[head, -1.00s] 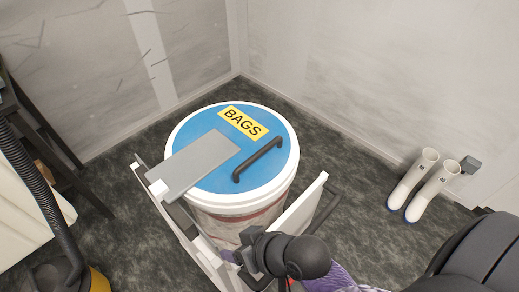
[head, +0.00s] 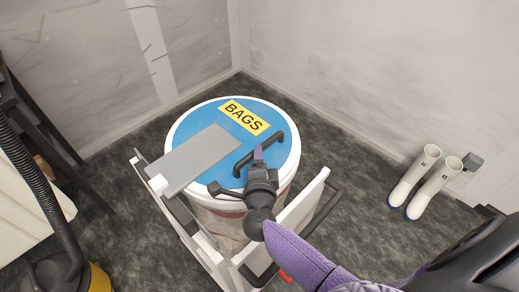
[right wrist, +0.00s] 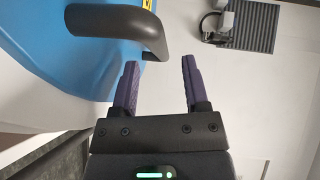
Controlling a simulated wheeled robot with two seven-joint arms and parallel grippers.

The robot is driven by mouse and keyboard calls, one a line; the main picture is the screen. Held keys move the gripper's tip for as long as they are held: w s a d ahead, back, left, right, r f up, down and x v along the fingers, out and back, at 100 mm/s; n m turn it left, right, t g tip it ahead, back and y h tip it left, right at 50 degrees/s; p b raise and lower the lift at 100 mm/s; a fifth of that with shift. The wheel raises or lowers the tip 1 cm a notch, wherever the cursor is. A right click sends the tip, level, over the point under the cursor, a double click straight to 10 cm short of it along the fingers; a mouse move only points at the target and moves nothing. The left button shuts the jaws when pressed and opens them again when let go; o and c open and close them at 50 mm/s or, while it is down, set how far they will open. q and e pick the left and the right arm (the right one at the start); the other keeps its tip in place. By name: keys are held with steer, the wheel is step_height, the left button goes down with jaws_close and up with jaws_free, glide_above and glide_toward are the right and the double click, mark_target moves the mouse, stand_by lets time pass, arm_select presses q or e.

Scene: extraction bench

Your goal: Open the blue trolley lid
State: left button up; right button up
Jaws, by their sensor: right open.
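The blue trolley lid (head: 205,123) with a white rim lies flat and closed on a round drum in the head view. It bears a yellow "BAGS" label (head: 244,117) and a dark bar handle (head: 275,138) near its right side. My right gripper (head: 258,155) is at the handle, with its purple fingers open. In the right wrist view, the handle (right wrist: 125,28) curves just ahead of the two spread fingers (right wrist: 158,62), nearer the left one, and nothing is between the fingertips. The blue lid (right wrist: 40,50) fills the left of that view. My left gripper is not in view.
A grey flat plate (head: 200,158) lies over the lid's left part. A white trolley frame (head: 225,268) surrounds the drum's front. White boots (head: 424,181) stand at right on the dark floor. A black hose (head: 38,190) is at left. Walls stand behind.

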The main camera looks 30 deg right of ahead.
steer(key=b+x, duration=0.1)
steer(key=x, duration=0.3)
steer(key=shift+w, duration=0.2)
jaws_close()
stand_by(0.3)
stand_by(0.9)
